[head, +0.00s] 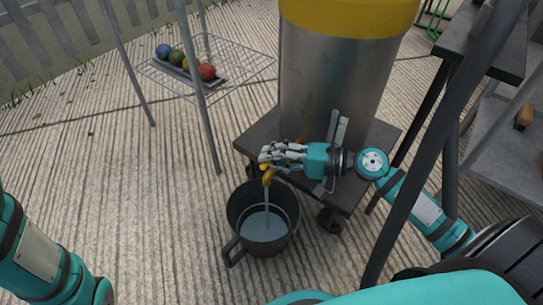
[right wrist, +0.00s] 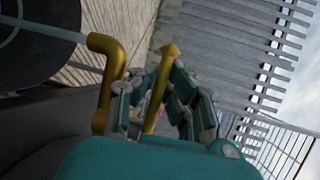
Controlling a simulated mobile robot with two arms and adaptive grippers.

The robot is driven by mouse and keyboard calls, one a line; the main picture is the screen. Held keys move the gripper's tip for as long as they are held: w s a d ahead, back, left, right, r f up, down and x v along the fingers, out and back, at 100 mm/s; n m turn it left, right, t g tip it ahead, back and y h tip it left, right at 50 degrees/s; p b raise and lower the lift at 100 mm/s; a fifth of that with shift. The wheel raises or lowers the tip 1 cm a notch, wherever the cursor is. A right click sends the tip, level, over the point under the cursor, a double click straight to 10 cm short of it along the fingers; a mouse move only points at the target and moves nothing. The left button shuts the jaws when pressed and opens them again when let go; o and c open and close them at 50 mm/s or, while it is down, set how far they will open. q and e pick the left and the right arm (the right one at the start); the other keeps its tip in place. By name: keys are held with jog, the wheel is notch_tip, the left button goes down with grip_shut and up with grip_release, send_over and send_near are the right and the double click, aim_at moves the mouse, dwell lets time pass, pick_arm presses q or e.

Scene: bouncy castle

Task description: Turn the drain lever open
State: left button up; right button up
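A steel tank (head: 335,90) with a yellow band has a yellow tap (head: 267,176) low on its front. The tap's bent spout (right wrist: 112,60) shows in the right wrist view, with a thin stream of water (head: 267,208) running from it into a dark bucket (head: 285,240). The yellow drain lever (right wrist: 158,90) stands up between the fingers of my right gripper (right wrist: 165,85). These fingers are partly apart, with a gap beside the lever; firm contact cannot be made out. In the head view my right gripper (head: 280,155) covers most of the lever. My left gripper is out of view.
The tank stands on a dark wheeled cart (head: 255,140). A wire rack (head: 235,65) with several coloured balls is at the upper left. A dark slanted pole (head: 440,140) crosses near my right arm. Ribbed concrete ground (head: 120,190) is clear at the left.

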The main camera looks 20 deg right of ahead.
jog(key=o, duration=0.5)
jog(key=shift+s, duration=0.1)
jog(key=shift+o, duration=0.2)
jog(key=shift+d, duration=0.1)
jog(key=shift+s+d, duration=0.2)
jog(key=v, duration=1.1)
jog(key=shift+d, duration=0.15)
